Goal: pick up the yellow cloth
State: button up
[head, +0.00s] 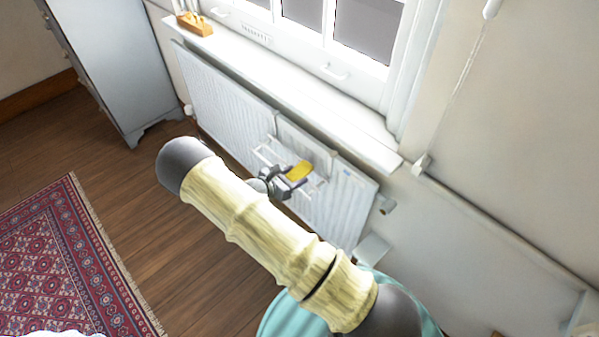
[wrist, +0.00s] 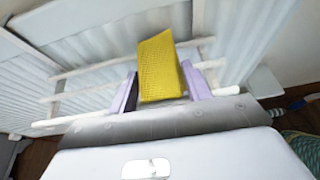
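The yellow cloth (head: 300,170) is at the white rack (head: 318,183) on the front of the radiator. My gripper (head: 284,183) is right at it. In the wrist view the yellow cloth (wrist: 161,68) stands between the two purple fingers of my gripper (wrist: 163,88), which are spread to about its width. The left finger seems to meet the cloth's edge, and the right finger is very close to the other edge. I cannot tell whether they press on it. The rack's bars (wrist: 75,94) run behind the cloth. Whether the cloth rests on a bar is hidden.
The radiator (head: 225,95) stands under the window sill (head: 300,90), close to my gripper. A wooden holder (head: 194,24) is on the sill. A grey cabinet (head: 115,60) is at the left. A patterned rug (head: 60,260) lies on the floor, with bare boards beside it.

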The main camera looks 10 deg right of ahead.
aim_at(294, 175)
notch_tip(294, 175, up, 10)
dwell(0.7)
dwell(0.4)
